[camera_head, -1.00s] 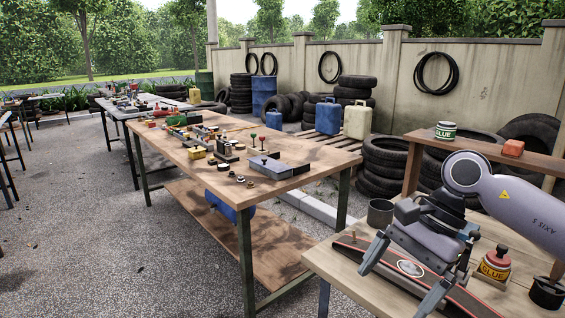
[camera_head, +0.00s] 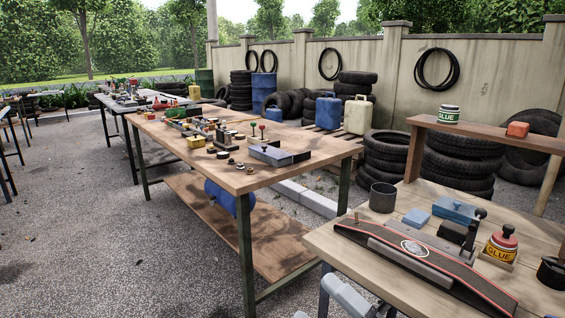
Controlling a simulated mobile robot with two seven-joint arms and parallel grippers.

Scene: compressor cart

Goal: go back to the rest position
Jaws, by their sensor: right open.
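Part of my right gripper (camera_head: 348,297) shows as grey pieces at the bottom edge, in front of the near wooden workbench (camera_head: 325,240) and below its top. It is open, with nothing seen in it; most of it and its arm are cut off by the frame. My left gripper is out of view. On the near bench lies a long dark board with red edges (camera_head: 465,284), apart from the gripper.
The near bench also holds a dark cup (camera_head: 382,198), a blue vise-like tool (camera_head: 455,209) and a glue pot (camera_head: 500,245). A longer tool-covered table (camera_head: 240,180) stands left, with a blue tank (camera_head: 222,197) on its lower shelf. Gravel floor (camera_head: 90,230) at left is clear.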

